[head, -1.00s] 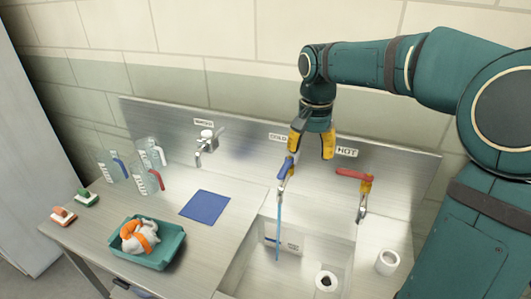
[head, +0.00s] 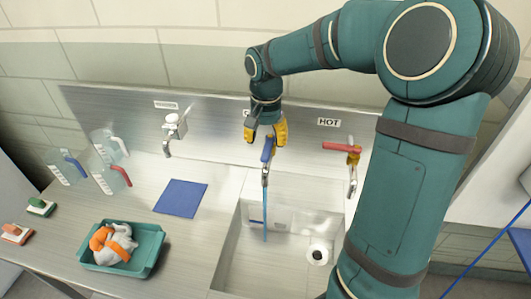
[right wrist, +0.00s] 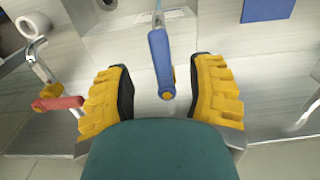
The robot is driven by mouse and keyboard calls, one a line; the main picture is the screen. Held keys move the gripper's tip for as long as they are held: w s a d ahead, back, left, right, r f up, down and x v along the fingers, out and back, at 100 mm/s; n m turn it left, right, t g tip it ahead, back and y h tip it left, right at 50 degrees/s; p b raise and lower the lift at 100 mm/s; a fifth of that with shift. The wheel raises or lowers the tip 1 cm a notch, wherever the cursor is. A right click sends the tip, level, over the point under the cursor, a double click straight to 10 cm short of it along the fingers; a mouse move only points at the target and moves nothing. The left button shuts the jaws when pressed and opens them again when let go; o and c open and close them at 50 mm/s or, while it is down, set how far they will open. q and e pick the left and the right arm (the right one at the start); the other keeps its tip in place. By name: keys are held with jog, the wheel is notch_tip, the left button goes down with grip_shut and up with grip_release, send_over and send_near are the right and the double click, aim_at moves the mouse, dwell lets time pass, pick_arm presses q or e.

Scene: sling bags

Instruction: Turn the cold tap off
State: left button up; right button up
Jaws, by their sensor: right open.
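The cold tap's blue lever (head: 267,149) stands over the sink, and a thin blue stream of water (head: 265,215) runs from its spout. My right gripper (head: 265,136) is open at the lever, with a yellow finger on each side. In the right wrist view the blue lever (right wrist: 160,60) lies between the open fingers (right wrist: 161,75), with visible gaps on both sides. The COLD label is hidden behind my gripper. My left gripper is not in view.
The hot tap with its red lever (head: 340,147) is close on the right. A third tap (head: 173,130) is on the left. A blue mat (head: 181,197), a teal tray (head: 90,257) and several clear jugs stand left of the sink (head: 230,258).

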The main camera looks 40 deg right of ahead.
aim_at(266, 153)
notch_tip(266, 153, down, 5)
jog(key=shift+f, duration=0.1)
dwell(0.3)
grip_shut()
